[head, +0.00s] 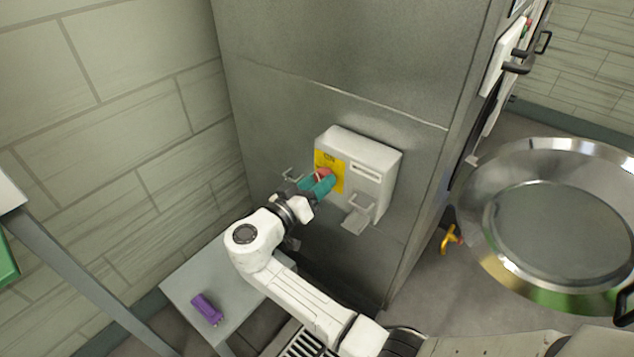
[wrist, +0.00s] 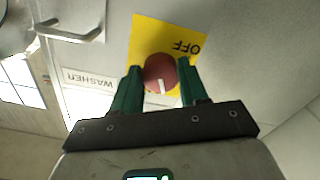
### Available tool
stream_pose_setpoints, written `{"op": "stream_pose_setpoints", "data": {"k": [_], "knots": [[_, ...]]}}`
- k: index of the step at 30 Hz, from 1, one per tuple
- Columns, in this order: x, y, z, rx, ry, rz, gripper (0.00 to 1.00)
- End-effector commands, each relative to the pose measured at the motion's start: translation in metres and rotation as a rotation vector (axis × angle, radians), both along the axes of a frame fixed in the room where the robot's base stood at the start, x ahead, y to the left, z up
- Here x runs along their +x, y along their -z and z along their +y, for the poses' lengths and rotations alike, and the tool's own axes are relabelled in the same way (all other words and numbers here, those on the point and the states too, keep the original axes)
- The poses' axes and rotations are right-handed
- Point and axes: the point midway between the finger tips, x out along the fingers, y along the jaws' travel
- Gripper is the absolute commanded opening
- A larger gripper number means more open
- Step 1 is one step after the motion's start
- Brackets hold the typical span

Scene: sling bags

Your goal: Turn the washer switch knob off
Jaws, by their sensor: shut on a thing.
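The switch box (head: 375,170) is white and fixed to the grey cabinet wall in the head view. Its yellow plate (head: 338,175) reads ON at the top. The red knob (head: 323,173) is on this plate, partly hidden by my gripper (head: 319,184). In the wrist view the red knob (wrist: 158,70) sits between the two green fingers of my gripper (wrist: 160,84), which are shut on it. The knob's white mark points down in that view, away from the upside-down OFF word on the yellow plate (wrist: 150,32). A WASHER label (wrist: 88,79) is beside the plate.
A metal handle (head: 361,203) sticks out at the box's lower part. A grey table (head: 240,303) with a purple object (head: 207,309) stands below left. A large round metal vessel (head: 480,200) stands at the right. A tiled wall (head: 110,140) is at the left.

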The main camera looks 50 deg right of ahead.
Motion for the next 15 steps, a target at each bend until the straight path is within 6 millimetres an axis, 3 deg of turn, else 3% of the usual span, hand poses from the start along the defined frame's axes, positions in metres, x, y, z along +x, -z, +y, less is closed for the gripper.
{"op": "stream_pose_setpoints", "data": {"k": [15], "knots": [[0.0,-0.0041,0.0007,-0.017,-0.003,0.49,0.13]]}}
